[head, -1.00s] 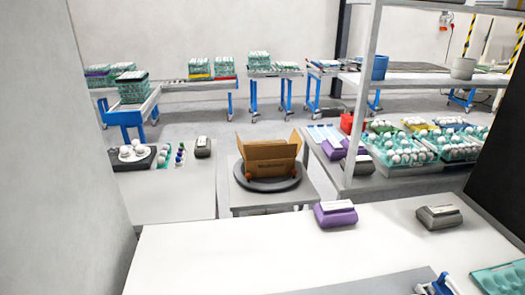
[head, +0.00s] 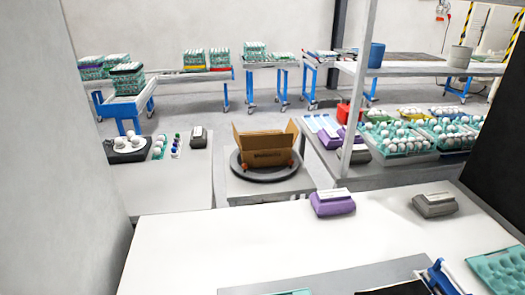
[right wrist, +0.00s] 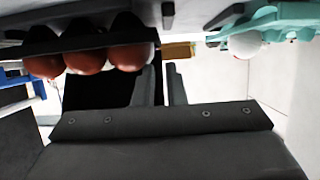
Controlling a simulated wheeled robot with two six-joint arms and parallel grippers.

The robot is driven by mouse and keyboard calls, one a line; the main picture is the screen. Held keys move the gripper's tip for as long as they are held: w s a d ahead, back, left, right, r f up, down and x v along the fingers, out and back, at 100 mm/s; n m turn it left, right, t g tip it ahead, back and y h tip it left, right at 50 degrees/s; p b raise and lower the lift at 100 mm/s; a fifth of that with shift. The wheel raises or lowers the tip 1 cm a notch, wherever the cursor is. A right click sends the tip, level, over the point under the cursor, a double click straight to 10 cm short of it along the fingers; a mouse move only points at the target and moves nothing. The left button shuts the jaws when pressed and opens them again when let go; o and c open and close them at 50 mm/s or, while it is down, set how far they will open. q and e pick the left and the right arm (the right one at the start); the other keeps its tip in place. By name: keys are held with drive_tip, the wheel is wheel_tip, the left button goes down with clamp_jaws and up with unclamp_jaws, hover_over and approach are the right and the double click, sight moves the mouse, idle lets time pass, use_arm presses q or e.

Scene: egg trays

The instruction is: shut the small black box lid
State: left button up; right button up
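A black box part (head: 398,289) shows at the bottom edge of the head view, mostly cut off; I cannot tell its lid position there. In the right wrist view a dark box edge (right wrist: 75,40) with several brown eggs (right wrist: 128,54) lies at the upper left. A flat black patch (right wrist: 97,91) is below it; I cannot tell if this is the lid. My right gripper (right wrist: 162,72) has its fingers a little apart, with nothing visible between them, beside the eggs. My left gripper is not in view.
A purple carton (head: 332,204) and a closed dark grey carton (head: 435,206) stand on the white table (head: 220,240). A teal egg tray (head: 500,268) is at the right edge. A blue and white item (head: 440,276) is near the black part. The table's left half is clear.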

drive_tip(key=shift+s+d+f+b, duration=0.1)
drive_tip(key=shift+s+f+b, duration=0.15)
drive_tip(key=shift+s, duration=0.25)
drive_tip(key=shift+s+a+f+b, duration=0.1)
drive_tip(key=shift+s+b, duration=0.25)
drive_tip(key=shift+s, duration=0.2)
drive_tip(key=shift+s+d+f+b, duration=0.1)
drive_tip(key=shift+s+f+b, duration=0.15)
drive_tip(key=shift+s, duration=0.25)
drive_tip(key=shift+c, duration=0.2)
drive_tip(key=shift+o, duration=0.2)
drive_tip(key=shift+s+d+r+b, duration=0.1)
drive_tip(key=shift+s+d+b, duration=0.2)
drive_tip(key=shift+s, duration=0.15)
drive_tip(key=shift+a, duration=0.1)
drive_tip(key=shift+r, duration=0.1)
drive_tip(key=o, duration=0.6)
drive_tip(key=shift+c, duration=0.2)
wheel_tip(320, 180, up, 8)
drive_tip(key=s+p, duration=0.2)
drive_tip(key=p, duration=0.4)
